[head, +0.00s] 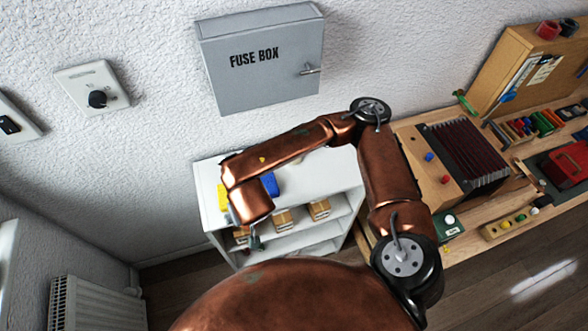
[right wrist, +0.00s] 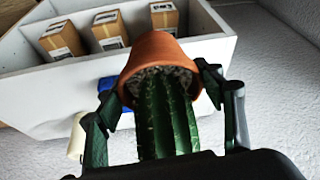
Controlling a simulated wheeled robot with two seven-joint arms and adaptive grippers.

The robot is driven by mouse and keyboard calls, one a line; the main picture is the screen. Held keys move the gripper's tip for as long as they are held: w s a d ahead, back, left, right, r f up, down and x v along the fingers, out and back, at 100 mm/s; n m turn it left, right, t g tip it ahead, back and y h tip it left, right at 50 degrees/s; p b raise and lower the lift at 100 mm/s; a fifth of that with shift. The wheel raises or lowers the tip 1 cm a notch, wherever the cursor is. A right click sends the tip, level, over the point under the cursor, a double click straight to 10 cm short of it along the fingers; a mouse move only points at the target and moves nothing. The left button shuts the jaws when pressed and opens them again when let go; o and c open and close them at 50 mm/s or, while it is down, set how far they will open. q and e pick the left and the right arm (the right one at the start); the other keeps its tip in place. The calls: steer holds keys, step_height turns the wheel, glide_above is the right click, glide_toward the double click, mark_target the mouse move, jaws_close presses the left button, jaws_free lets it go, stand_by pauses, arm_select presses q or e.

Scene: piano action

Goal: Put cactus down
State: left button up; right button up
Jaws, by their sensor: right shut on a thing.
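The cactus (right wrist: 167,118) is green and ribbed and stands in a terracotta pot (right wrist: 158,50) in the right wrist view. My right gripper (right wrist: 158,92) is shut on the pot, with one dark finger on each side near its rim. The cactus body points back toward the gripper's palm. In the head view my right gripper (head: 244,228) is at the front left of the white shelf unit (head: 345,170). Whether the pot touches the shelf is unclear. My left gripper is not in view.
A blue object (head: 270,183) and a yellow one (head: 222,197) are on the shelf top. Several cardboard boxes (head: 283,219) sit in the compartment below. A grey fuse box (head: 262,60) hangs on the wall behind. A cluttered wooden workbench (head: 440,180) stands to the right.

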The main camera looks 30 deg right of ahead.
steer(key=s+d+r+m+h+p, duration=0.1)
steer(key=s+d+r+m+p, duration=0.2)
steer(key=d, duration=0.4)
steer(key=s+d+r+m+h+p, duration=0.1)
steer(key=d+r+p, duration=0.2)
steer(key=d+r, duration=0.35)
steer(key=w+d+f+p, duration=0.1)
steer(key=w+d+f, duration=0.2)
steer(key=f, duration=0.1)
steer(key=w+d+f+p, duration=0.1)
steer(key=w+d+f, duration=0.2)
steer(key=f, duration=0.2)
steer(key=w+d+f+p, duration=0.1)
steer(key=w+d+f, duration=0.2)
steer(key=w+f, duration=0.1)
steer(key=shift+d+f+p, duration=0.15)
steer(key=shift+f+p, duration=0.1)
steer(key=shift+p, duration=0.05)
steer(key=shift+f, duration=0.2)
